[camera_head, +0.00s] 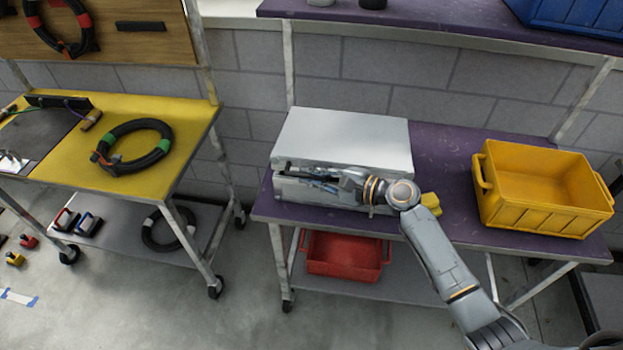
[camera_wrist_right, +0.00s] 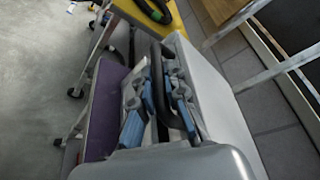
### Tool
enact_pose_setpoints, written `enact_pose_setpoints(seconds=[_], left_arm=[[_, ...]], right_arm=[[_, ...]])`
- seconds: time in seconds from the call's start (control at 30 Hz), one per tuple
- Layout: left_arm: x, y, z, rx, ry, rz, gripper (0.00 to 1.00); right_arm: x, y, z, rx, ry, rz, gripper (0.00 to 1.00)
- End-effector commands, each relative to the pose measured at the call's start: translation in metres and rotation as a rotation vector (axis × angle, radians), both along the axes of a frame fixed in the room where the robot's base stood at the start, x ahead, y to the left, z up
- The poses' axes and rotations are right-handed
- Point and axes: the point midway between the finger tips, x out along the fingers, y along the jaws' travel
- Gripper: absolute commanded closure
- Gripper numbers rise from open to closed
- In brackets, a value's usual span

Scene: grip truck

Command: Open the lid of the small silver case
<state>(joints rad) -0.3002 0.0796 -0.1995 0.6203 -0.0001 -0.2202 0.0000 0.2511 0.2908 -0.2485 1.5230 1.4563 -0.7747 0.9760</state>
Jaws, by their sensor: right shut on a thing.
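The silver case (camera_head: 345,138) lies on the purple tabletop, its broad pale lid on top. A dark gap shows along its front between lid and base; how far the lid is raised is hard to tell. My right gripper (camera_head: 310,178) is at the front of the case, shut on its black handle. In the right wrist view the handle (camera_wrist_right: 158,85) runs between the blue-padded fingers, with the case's pale side (camera_wrist_right: 215,95) beside it. The fingers and wrist hide part of the case front. My left gripper is not in view.
A yellow bin (camera_head: 535,215) stands right of the case, with a small yellow object (camera_head: 431,203) behind my right wrist. A red bin (camera_head: 345,256) sits on the lower shelf. A purple shelf (camera_head: 450,22) hangs above. A yellow cart (camera_head: 185,112) stands left.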

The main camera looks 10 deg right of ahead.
Motion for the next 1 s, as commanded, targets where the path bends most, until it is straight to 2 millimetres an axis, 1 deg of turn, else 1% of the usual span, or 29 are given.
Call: enact_pose_setpoints(seconds=[0.03,0.2,0.4,0.5,0.63,0.8,1.0], left_arm=[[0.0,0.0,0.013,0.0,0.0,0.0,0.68],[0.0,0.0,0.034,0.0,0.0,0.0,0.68],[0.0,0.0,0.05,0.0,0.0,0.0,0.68],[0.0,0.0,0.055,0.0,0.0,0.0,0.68],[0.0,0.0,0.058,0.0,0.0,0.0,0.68],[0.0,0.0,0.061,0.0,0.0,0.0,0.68],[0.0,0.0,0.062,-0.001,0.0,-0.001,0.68]], right_arm=[[0.003,-0.001,0.019,-0.001,-0.006,0.0,1.0],[0.013,-0.004,0.053,0.0,-0.006,0.001,1.0],[0.029,-0.009,0.087,0.0,-0.006,0.002,1.0],[0.038,-0.012,0.1,0.001,-0.006,0.0,1.0],[0.047,-0.015,0.114,0.001,-0.005,0.002,1.0],[0.056,-0.017,0.124,0.002,-0.006,0.001,1.0],[0.059,-0.019,0.127,0.002,-0.003,0.002,1.0]])
